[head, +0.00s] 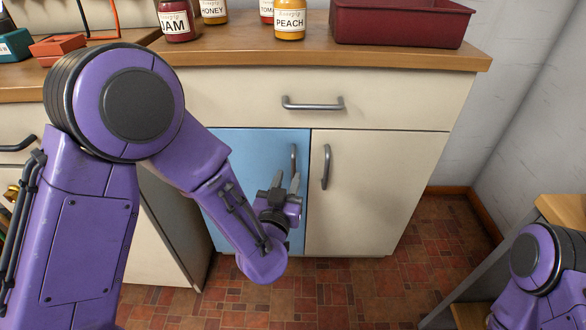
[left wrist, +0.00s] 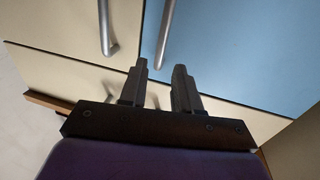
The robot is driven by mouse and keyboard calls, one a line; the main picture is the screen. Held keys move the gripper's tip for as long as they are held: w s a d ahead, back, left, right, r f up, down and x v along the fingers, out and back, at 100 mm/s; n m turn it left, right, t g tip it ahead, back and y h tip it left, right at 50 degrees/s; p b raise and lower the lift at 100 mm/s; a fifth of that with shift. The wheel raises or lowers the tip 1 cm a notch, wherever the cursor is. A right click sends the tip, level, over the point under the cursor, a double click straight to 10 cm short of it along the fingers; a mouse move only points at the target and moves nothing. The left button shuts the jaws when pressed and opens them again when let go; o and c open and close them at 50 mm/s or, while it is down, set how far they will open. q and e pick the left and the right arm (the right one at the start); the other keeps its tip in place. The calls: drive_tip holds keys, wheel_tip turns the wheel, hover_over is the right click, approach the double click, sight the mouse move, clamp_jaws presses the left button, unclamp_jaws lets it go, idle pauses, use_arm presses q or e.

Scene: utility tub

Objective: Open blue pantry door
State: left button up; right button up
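The blue pantry door (head: 250,150) is shut, flush with the cabinet front, under a wide drawer. Its grey upright bar handle (head: 294,158) is near its right edge and shows in the left wrist view (left wrist: 166,32). My left gripper (head: 286,184) is in front of the door, fingers pointing up toward the handle. In the left wrist view my left gripper (left wrist: 160,67) is open and empty; the handle's near end lines up with the gap between the fingertips. I cannot tell how far off it is. My right arm shows at lower right, its gripper out of view.
A cream door (head: 370,190) with its own handle (head: 326,167) adjoins the blue door on the right. Above are a drawer handle (head: 313,104) and a wooden counter (head: 390,56) with jars and a red bin (head: 400,25). Tiled floor (head: 380,285) in front is clear.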

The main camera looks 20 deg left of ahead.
sight(293, 165)
use_arm(q)
drive_tip(key=w, duration=0.4)
drive_tip(key=w+b, duration=0.1)
drive_tip(key=w, duration=0.2)
drive_tip(key=shift+a+f, duration=0.1)
drive_tip(key=shift+a, duration=0.15)
drive_tip(key=shift+s, duration=0.1)
drive_tip(key=shift+c, duration=0.3)
clamp_jaws()
